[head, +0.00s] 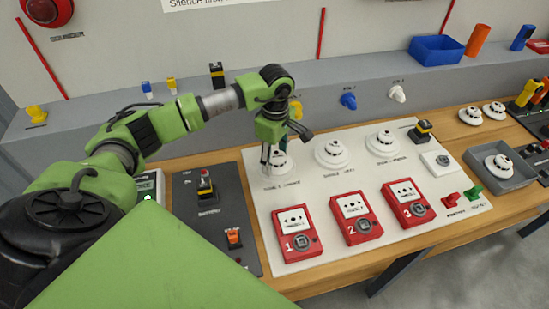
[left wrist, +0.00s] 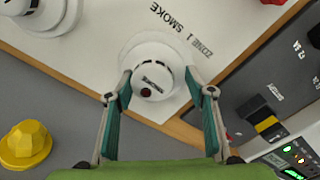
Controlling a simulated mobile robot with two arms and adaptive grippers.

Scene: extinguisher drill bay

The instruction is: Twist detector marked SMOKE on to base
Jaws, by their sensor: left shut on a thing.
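My left gripper (head: 270,150) is over the leftmost round base on the white panel. In the left wrist view its two fingers (left wrist: 158,76) are closed on the sides of a white round detector (left wrist: 150,66). The detector has a dark mark, too small to read, and a dark red spot. A wider white disc shows around it on the panel, beside the printed words ZONE 1 SMOKE. The detector also shows in the head view (head: 279,167), partly hidden by the gripper. I cannot tell whether it is fully seated. My right gripper is not in view.
Two more white detectors (head: 332,152) (head: 382,142) stand to the right on the white panel (head: 325,183). Red call points (head: 297,232) line its front. A grey tray (head: 481,176) holds another detector. A dark panel (head: 213,228) with switches lies left. A yellow knob (left wrist: 28,145) is nearby.

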